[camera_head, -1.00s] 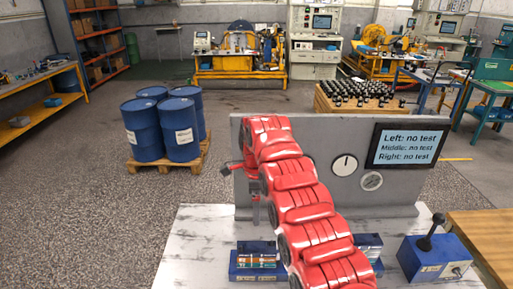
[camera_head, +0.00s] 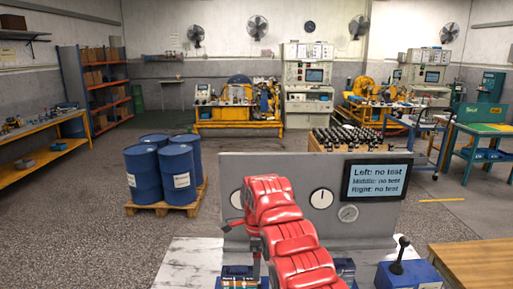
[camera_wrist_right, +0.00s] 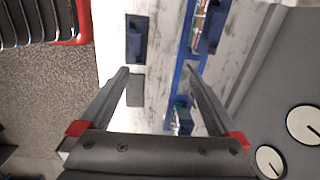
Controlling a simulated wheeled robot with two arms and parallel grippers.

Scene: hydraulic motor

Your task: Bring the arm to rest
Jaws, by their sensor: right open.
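My right arm (camera_head: 288,232), red and segmented, comes in from the bottom right in the head view and bends in front of the grey panel (camera_head: 375,222). Its gripper is mostly hidden under the arm there. In the right wrist view, my right gripper (camera_wrist_right: 157,70) is open, with nothing between its two dark fingers. It hangs over the pale worktop (camera_wrist_right: 120,12), apart from the blue boxes (camera_wrist_right: 137,38) below. My left arm and gripper are not in view.
A blue joystick box (camera_head: 408,276) stands at right. Blue barrels (camera_head: 179,172) on a pallet and open floor lie beyond.

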